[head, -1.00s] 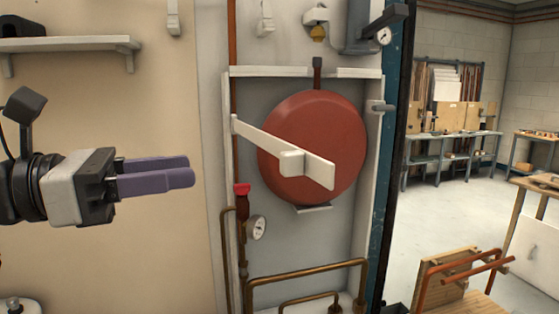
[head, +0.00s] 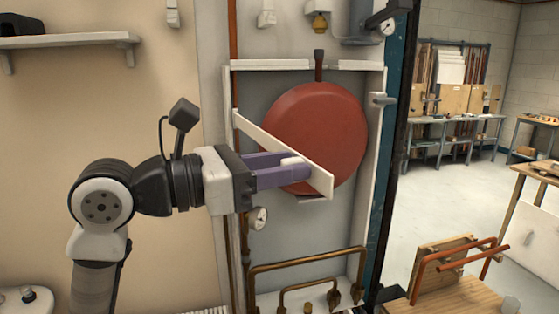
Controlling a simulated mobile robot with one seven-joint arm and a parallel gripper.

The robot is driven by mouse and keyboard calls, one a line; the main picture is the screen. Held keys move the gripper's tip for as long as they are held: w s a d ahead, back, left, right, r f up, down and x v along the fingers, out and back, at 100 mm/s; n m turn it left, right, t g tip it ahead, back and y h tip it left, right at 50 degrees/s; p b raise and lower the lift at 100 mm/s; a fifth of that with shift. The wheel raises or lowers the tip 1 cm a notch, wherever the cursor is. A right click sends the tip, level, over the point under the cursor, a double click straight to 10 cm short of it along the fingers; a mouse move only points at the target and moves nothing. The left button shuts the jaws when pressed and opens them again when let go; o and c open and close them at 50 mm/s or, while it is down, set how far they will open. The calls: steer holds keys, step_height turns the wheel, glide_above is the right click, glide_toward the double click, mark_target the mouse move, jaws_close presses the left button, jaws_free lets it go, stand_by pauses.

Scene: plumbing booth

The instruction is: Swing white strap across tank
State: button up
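The white strap (head: 262,133) is a flat bar joined to the left side of the recess frame. It slants down to the right in the picture, and its free end stands in front of the red round tank (head: 318,125). My gripper (head: 300,168) has its two purple fingers at the white block handle (head: 291,160) on the strap's face. Part of the handle shows between the fingers, and the rest is hidden by them. Whether the fingers press on it cannot be seen. A grey catch (head: 383,99) sits on the right side of the frame.
A pressure gauge (head: 259,218) is below my gripper. Brass pipes (head: 308,265) cross the bottom of the recess. A wall shelf (head: 70,43) is at upper left. The room to the right has workbenches and open floor.

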jaws_close()
steer(key=shift+d, duration=0.1)
stand_by(0.4)
